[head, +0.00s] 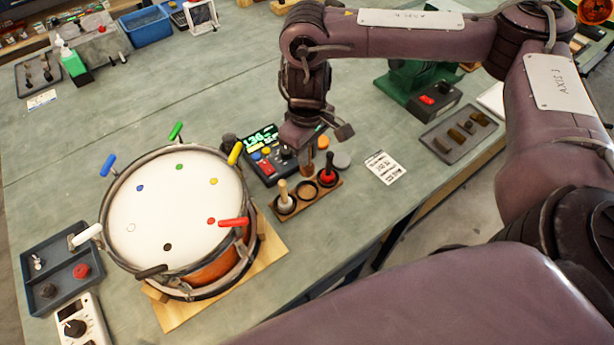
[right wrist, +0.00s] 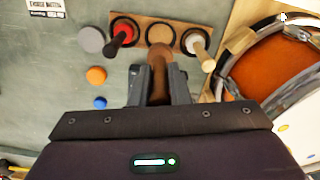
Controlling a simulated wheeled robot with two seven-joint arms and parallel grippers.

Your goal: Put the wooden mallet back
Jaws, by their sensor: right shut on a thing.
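The wooden mallet (right wrist: 158,75) is brown and sits between the fingers of my right gripper (right wrist: 159,88) in the right wrist view. In the head view my right gripper (head: 312,142) is over the bench, and a brown part of the mallet (head: 308,160) shows just below it. The wooden rack (head: 298,213) has three round places in a row. A pale-handled mallet (head: 283,190) stands in one end place and a red-and-black one (head: 328,167) in the other. The middle place (right wrist: 160,33) shows a bare tan disc, just beyond the held mallet. My left gripper is not in view.
The drum (head: 175,205) with coloured key handles stands left of the rack. A control box with a green display (head: 262,140) is behind the rack. Grey (head: 342,159), orange (right wrist: 96,75) and blue (right wrist: 100,102) discs lie nearby. A printed card (head: 385,167) lies to the right.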

